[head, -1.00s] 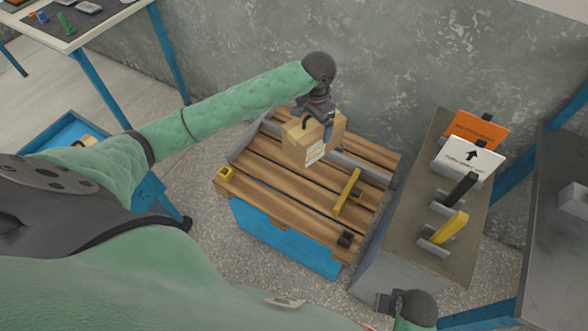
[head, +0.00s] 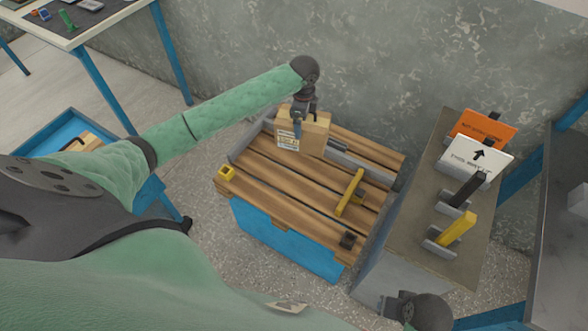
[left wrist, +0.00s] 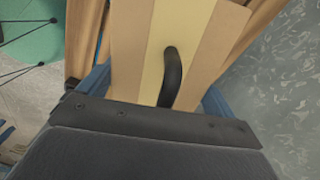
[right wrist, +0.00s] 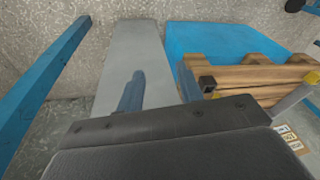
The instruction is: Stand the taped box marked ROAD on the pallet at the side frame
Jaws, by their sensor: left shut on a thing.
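The brown taped box (head: 316,136) hangs upright from my left gripper (head: 298,122) over the back left of the wooden pallet (head: 262,190). A white label on it faces me, but its print is too small to read surely. In the left wrist view, the box top (left wrist: 205,40) shows a pale tape strip and a dark curved handle (left wrist: 171,75). My left gripper is shut on the box. A grey side frame (head: 247,143) runs along the pallet's left end. I cannot tell whether the box touches the boards. My right gripper (head: 388,304) is low at right, its fingers unclear.
At right, a grey bench (head: 415,222) holds an orange sign (head: 482,130) and a white sign (head: 474,158).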

